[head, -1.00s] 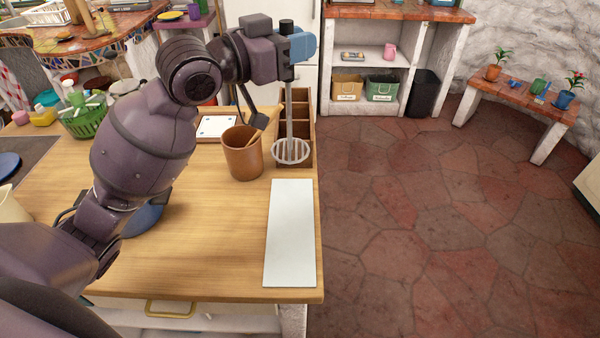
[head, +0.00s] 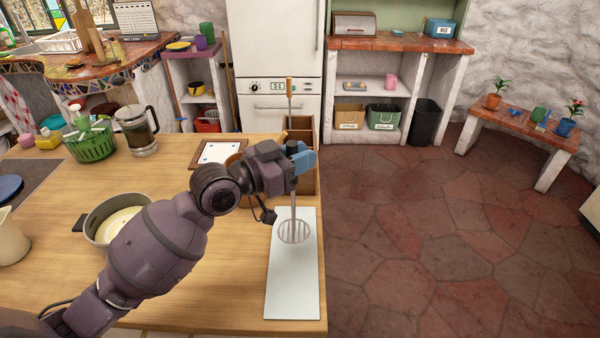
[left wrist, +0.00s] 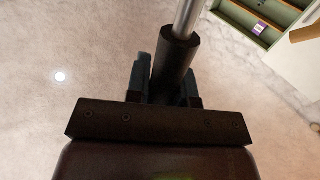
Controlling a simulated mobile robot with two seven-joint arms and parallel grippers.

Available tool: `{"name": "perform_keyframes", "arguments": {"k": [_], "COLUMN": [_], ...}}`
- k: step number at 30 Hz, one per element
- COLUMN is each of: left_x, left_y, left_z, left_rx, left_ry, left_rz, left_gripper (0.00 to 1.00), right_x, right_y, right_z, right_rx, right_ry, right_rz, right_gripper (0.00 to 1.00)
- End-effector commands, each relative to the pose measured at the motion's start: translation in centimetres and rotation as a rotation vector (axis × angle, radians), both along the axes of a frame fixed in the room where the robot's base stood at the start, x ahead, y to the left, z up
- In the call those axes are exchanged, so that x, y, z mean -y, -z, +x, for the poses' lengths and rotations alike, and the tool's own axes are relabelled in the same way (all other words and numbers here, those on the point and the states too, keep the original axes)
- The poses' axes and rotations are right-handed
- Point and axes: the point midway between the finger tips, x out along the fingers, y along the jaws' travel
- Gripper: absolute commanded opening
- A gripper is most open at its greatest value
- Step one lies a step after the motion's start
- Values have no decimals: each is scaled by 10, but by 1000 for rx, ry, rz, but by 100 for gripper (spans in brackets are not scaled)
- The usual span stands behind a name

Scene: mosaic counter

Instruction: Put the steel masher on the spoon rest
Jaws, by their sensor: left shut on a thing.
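The steel masher (head: 293,231) has a round slotted head on a thin steel shaft. It hangs upright, head down, from my left gripper (head: 302,160), which is shut on its dark handle. The left wrist view shows that black handle (left wrist: 175,62) between the fingers, with the steel shaft beyond. The spoon rest, a long pale rectangular plate (head: 291,285), lies near the counter's right edge. The masher head appears over its far half; I cannot tell whether they touch. My right gripper is not in view.
A wooden compartment box (head: 303,183) stands just behind the plate, partly hidden by my gripper. A brown cup is mostly hidden behind my arm. A pot (head: 104,232) with pale contents stands at left. The counter's right edge drops to the floor.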

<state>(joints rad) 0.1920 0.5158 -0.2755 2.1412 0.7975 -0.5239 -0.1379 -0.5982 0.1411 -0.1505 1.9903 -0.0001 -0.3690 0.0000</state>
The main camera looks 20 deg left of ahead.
Motion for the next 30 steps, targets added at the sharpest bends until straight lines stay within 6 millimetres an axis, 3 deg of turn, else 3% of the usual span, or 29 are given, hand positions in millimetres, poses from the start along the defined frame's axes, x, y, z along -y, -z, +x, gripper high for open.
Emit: {"name": "perform_keyframes", "arguments": {"k": [9, 21, 22, 24, 27, 30], "left_x": [0, 0, 0, 0, 0, 0], "left_y": [38, 42, 42, 42, 42, 42], "left_z": [0, 0, 0, 0, 0, 0], "left_rx": [-2, 0, -1, -1, -1, -1], "left_ry": [0, 0, -1, -1, -1, 0], "left_rz": [-1, 0, 0, 0, 0, 0], "left_gripper": [0, 0, 25, 35, 47, 47], "right_x": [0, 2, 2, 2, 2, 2], "right_y": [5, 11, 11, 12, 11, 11], "right_z": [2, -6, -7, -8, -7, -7], "right_rx": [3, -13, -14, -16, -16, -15], "right_ry": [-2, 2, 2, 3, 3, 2], "right_rz": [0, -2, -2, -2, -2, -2], "right_gripper": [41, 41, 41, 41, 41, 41]}}
